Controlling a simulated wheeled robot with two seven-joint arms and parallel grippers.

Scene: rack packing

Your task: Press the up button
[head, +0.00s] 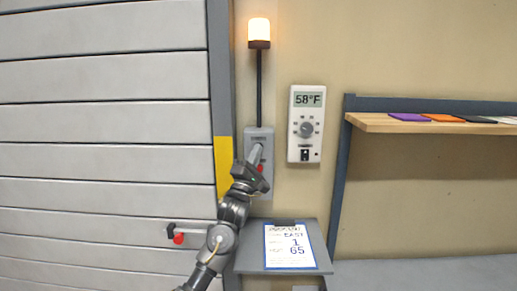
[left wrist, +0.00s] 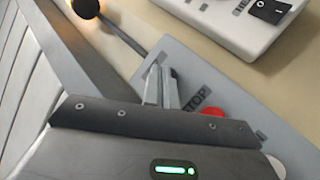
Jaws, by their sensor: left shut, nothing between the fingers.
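The grey button box (head: 259,134) is on the wall between the shutter door and the thermostat; it also shows in the left wrist view (left wrist: 183,62). A red button (left wrist: 212,108) sits on it beside a label that reads STOP in part. The up button does not show; my left gripper's fingers cover part of the box above the red button. My left gripper (head: 255,154) is shut and empty, with its fingertips at the upper part of the box in the left wrist view (left wrist: 162,74). I cannot tell whether they touch it. My right gripper is not in view.
A lit amber lamp (head: 259,32) stands on a pole above the box. A thermostat (head: 305,124) reading 58°F hangs to the right. Below are a clipboard (head: 290,247) on a small ledge and a red-knobbed door handle (head: 179,238). A wooden shelf (head: 375,122) is at right.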

